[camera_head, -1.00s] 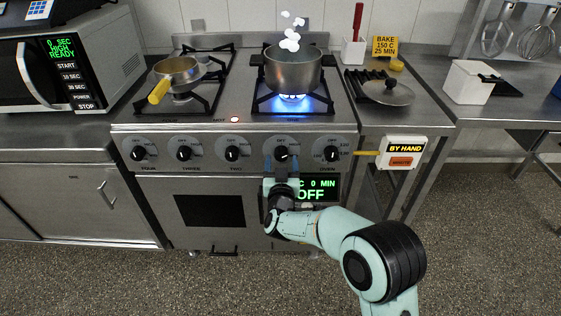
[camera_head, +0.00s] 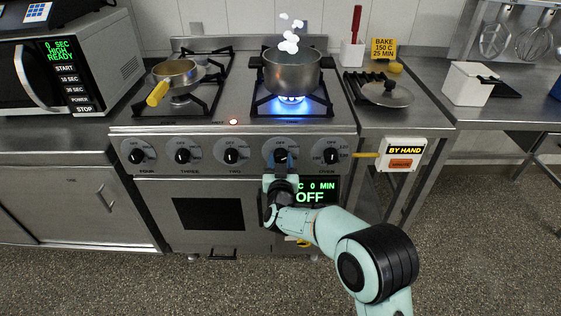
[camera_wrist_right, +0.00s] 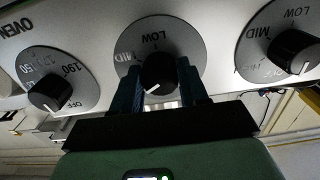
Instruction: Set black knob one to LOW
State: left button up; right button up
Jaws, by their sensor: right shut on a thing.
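Black knob one (camera_head: 282,153) is the fourth knob from the left on the stove's front panel, below the burner with the pot. My right gripper (camera_head: 280,164) is shut on it, reaching up from below. In the right wrist view, knob one (camera_wrist_right: 159,71) sits between the two dark fingers of my right gripper (camera_wrist_right: 160,88). That view is upside down; LOW shows at the top of the dial and MID at its left. The knob's white pointer slants to the lower left there, away from LOW. My left gripper is not in view.
A steaming pot (camera_head: 292,72) stands over a blue flame (camera_head: 291,98). The oven knob (camera_head: 331,155) and knob two (camera_head: 232,156) flank knob one. The oven display (camera_head: 310,197) reads OFF behind my arm. A saucepan (camera_head: 178,72) sits on the left burner.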

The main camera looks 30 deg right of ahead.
jog(key=m+b, duration=0.1)
jog(key=m, duration=0.2)
jog(key=shift+m+b, duration=0.3)
jog(key=shift+b, duration=0.1)
jog(key=shift+m, duration=0.9)
jog(key=shift+m+b, duration=0.3)
jog(key=shift+m, duration=0.6)
jog(key=m, duration=0.4)
jog(key=shift+m, duration=0.3)
jog(key=m, duration=0.3)
jog(key=shift+r+m, duration=0.1)
jog(key=shift+m, duration=0.2)
jog(key=m, duration=0.4)
jog(key=shift+m, duration=0.3)
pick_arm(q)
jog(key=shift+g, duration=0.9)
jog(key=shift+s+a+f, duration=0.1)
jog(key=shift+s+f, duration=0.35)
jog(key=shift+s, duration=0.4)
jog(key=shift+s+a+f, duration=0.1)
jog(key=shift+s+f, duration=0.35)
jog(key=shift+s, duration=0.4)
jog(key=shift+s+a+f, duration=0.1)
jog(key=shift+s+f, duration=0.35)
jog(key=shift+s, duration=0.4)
pick_arm(e)
jog(key=shift+m, duration=1.8)
